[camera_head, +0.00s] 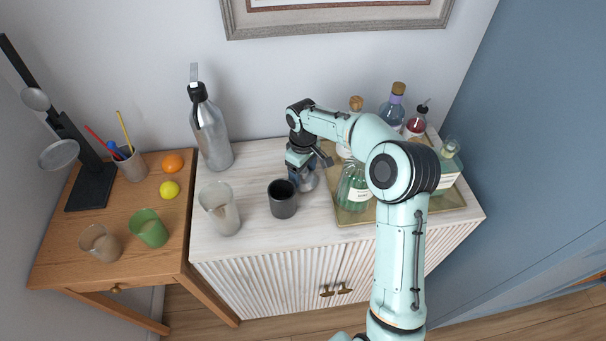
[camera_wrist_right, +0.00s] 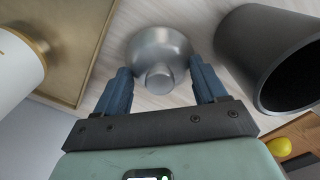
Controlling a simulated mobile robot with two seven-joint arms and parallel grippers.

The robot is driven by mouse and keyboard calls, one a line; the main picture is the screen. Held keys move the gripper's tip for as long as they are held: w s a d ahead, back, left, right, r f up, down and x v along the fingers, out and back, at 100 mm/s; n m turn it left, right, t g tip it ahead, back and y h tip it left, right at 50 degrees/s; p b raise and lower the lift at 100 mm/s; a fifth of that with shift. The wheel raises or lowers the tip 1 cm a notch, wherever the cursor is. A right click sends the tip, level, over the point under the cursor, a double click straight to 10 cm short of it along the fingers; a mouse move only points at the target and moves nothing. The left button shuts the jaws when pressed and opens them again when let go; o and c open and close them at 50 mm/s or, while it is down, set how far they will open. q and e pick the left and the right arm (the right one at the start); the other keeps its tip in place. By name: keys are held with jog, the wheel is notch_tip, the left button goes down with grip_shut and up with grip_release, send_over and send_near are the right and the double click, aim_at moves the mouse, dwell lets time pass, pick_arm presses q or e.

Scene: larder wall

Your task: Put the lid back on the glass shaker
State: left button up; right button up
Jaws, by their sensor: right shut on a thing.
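The lid is a silvery metal dome with a small round knob; it shows between my right fingers in the right wrist view (camera_wrist_right: 160,48) and partly in the head view (camera_head: 308,183). My right gripper (camera_head: 298,174) is shut on the lid, low over the cabinet top, just behind and right of the dark cup. Its blue fingers also show in the right wrist view (camera_wrist_right: 163,82). I cannot tell whether the lid touches the surface. The glass shaker (camera_head: 222,212), clear and open at the top, stands upright at the cabinet's left, apart from the gripper. My left gripper is out of view.
A dark grey cup (camera_head: 283,203) stands between the shaker and the gripper. A tall metal bottle (camera_head: 211,135) stands behind the shaker. A gold tray (camera_head: 350,217) with several bottles is on the right. A lower wooden table (camera_head: 120,225) with glasses and fruit adjoins on the left.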

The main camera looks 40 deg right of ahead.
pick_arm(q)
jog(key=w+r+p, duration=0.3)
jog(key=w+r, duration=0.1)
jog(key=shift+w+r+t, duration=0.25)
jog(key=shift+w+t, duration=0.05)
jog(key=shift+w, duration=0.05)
pick_arm(e)
notch_tip(320, 180, up, 20)
jog(key=shift+f, duration=0.1)
